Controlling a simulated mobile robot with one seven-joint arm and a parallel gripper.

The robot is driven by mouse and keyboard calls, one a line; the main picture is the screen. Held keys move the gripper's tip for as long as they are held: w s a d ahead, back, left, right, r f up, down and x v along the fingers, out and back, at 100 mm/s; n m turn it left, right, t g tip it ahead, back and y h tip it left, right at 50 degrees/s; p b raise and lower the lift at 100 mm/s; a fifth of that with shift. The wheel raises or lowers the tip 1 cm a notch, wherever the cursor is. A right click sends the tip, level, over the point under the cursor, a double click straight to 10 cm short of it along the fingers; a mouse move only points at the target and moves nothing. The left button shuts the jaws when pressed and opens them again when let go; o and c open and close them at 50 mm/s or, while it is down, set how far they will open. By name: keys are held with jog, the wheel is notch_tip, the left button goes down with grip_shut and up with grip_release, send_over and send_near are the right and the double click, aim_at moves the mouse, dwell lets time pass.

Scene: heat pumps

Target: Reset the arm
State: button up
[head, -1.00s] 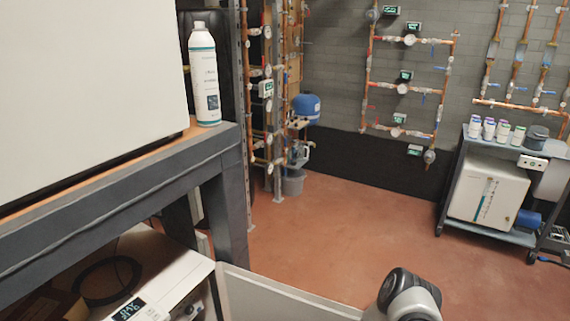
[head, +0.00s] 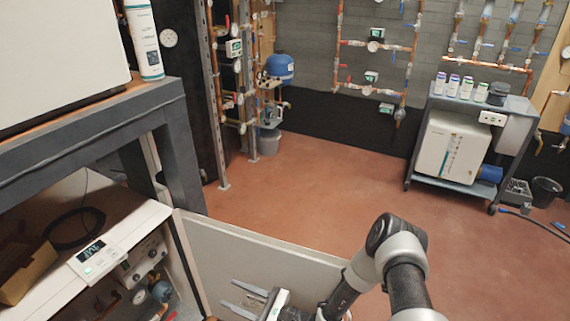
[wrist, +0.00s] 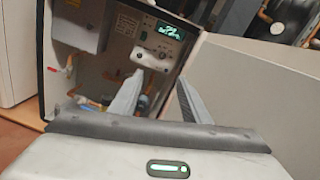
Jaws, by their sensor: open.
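My arm (head: 395,250) reaches in from the lower right of the head view, bent at a dark and light grey joint. My gripper (head: 229,294) is low in the middle of the head view, in front of the open cabinet door. Its two fingers point left and stand apart with nothing between them. In the wrist view my gripper (wrist: 161,78) is also open and empty, its fingers pointing toward the open heat pump cabinet with its control panel (wrist: 158,40). I cannot tell whether a finger touches anything.
The open white door (head: 235,255) stands close behind my gripper. A dark workbench (head: 90,130) carrying a white bottle (head: 145,45) is at the left. A cart (head: 470,185) with a white unit stands at the back right. The red floor (head: 320,185) between is clear.

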jog(key=s+d+r+n+g+h, duration=0.2)
jog(key=r+n+g, duration=0.4)
jog(key=r, duration=0.5)
jog(key=s+d+r+n+g+h, duration=0.15)
jog(key=r+n+g, duration=0.25)
jog(key=r+n, duration=0.45)
jog(key=s+d+r+n+t+h, duration=0.35)
jog(key=s+d+r+h, duration=0.35)
jog(key=d+r, duration=0.5)
jog(key=s+d+r+n+t+h, duration=0.2)
jog(key=s+d+r+t+h, duration=0.4)
jog(key=d+r, duration=0.6)
notch_tip(320, 180, up, 16)
jog(key=g+p, duration=0.1)
jog(key=p, duration=1.4)
jog(key=shift+s+d+p, duration=0.15)
jog(key=shift+s+p, duration=0.25)
jog(key=shift+c, duration=1.4)
jog(key=shift+s, duration=0.1)
